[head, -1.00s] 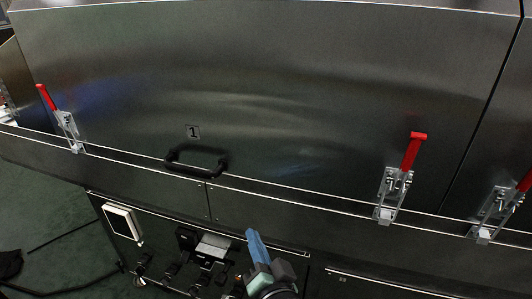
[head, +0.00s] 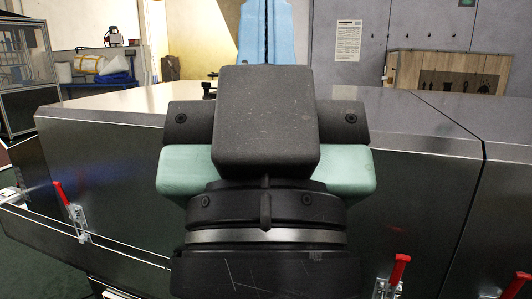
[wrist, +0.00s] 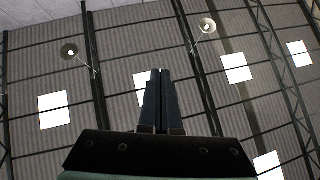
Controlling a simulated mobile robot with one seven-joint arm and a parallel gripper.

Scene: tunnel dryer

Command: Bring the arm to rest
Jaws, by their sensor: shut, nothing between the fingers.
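My gripper (wrist: 160,80) points up at the roof in the wrist view, its two dark fingers together with nothing between them. In the head view my gripper (head: 266,30) rises large in the middle of the picture, with blue fingers upright at the top edge and cut off there. Its dark body hides the middle of the steel dryer hood (head: 420,190) behind it. The gripper touches nothing that I can see.
Red-handled toggle clamps stand on the dryer's front, one at the left (head: 62,192) and one at the lower right (head: 400,268). Behind are a wooden cabinet (head: 450,75), a grey wall with a notice (head: 348,40) and a bench with bags (head: 105,72). Overhead are roof lamps (wrist: 70,50).

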